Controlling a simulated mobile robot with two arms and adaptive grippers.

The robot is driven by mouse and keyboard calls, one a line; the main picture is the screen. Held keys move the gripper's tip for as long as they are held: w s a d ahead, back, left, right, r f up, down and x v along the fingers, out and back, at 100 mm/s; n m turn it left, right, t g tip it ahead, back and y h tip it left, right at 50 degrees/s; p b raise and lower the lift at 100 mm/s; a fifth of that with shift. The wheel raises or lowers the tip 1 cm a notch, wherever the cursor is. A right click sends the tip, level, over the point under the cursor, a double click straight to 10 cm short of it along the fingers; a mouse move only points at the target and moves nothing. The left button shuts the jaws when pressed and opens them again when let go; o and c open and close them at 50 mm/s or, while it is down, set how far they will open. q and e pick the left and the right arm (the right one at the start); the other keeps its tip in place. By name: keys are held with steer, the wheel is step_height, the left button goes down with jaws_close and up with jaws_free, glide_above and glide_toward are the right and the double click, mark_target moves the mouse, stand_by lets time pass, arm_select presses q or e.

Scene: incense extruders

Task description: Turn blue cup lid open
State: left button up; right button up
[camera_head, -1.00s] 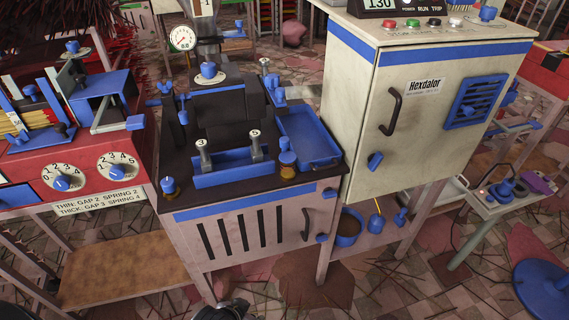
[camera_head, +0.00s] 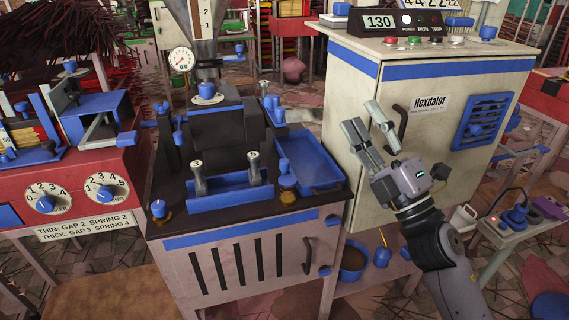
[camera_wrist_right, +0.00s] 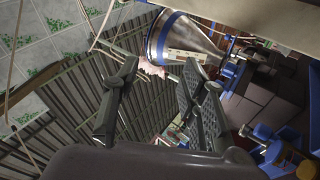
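A small blue-topped cup (camera_head: 287,170) with an amber-brown base stands on the black top of the middle machine, between the blue trough and the blue tray. I cannot tell for sure that it is the cup with the lid; it appears closed. My right gripper (camera_head: 365,113) is raised in front of the cream cabinet, to the right of the cup and apart from it. Its two fingers point up and left, spread with nothing between them. The right wrist view also shows the open fingers (camera_wrist_right: 160,72). My left gripper is not in view.
The blue tray (camera_head: 314,160) lies beside the cup. The blue trough (camera_head: 230,187) holds two upright grey handles. The cream cabinet (camera_head: 352,100) stands close behind my right gripper. A blue knob (camera_head: 159,209) sits at the machine's front left corner.

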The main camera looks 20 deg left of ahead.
steer(key=s+a+r+n+g+y, duration=0.35)
steer(key=a+n+g, duration=0.45)
steer(key=n+g, duration=0.7)
steer(key=n+h, duration=0.9)
steer(key=h, duration=0.5)
glide_toward(286, 161)
steer(key=shift+t, duration=0.3)
steer(key=b+x, duration=0.1)
steer(key=x, duration=0.4)
steer(key=b+x, duration=0.2)
steer(key=x, duration=0.2)
steer(key=shift+s+a+f, duration=0.15)
steer(key=shift+a+f, duration=0.1)
steer(key=shift+f, duration=0.15)
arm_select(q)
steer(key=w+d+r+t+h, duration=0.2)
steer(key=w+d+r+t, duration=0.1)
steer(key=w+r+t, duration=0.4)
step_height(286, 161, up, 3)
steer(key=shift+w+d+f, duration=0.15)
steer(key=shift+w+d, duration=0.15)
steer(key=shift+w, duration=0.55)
arm_select(e)
steer(key=shift+a+f, duration=0.3)
jaws_close()
